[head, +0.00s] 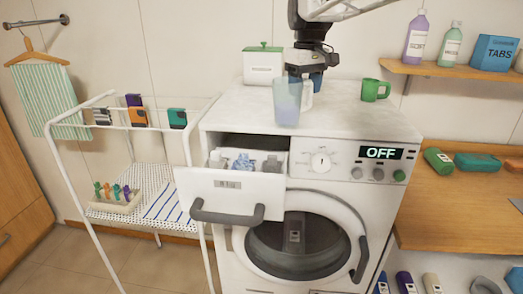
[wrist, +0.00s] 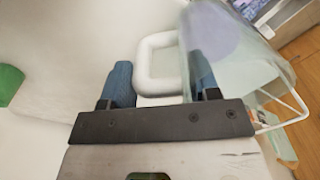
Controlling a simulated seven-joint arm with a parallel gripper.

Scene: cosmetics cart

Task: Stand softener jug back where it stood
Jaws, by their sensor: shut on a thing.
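The softener jug (head: 287,103) is see-through, with pale lavender liquid inside and a light handle on its right. It looks roughly upright over the front left of the washer top (head: 345,110); I cannot tell whether its base touches. My gripper (head: 306,84) is shut on its handle from above. In the wrist view the blue fingers of my gripper (wrist: 160,66) are on both sides of the white handle loop (wrist: 157,42), and the jug body (wrist: 240,62) is on the right. The detergent drawer (head: 230,190) below is pulled out, with bluish contents.
A white canister with a green lid (head: 263,65) stands behind the jug. A green mug (head: 375,90) stands to the right on the washer top. A drying rack (head: 140,180) is close on the left. Shelves with bottles (head: 415,38) are on the right. The washer's right front top is clear.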

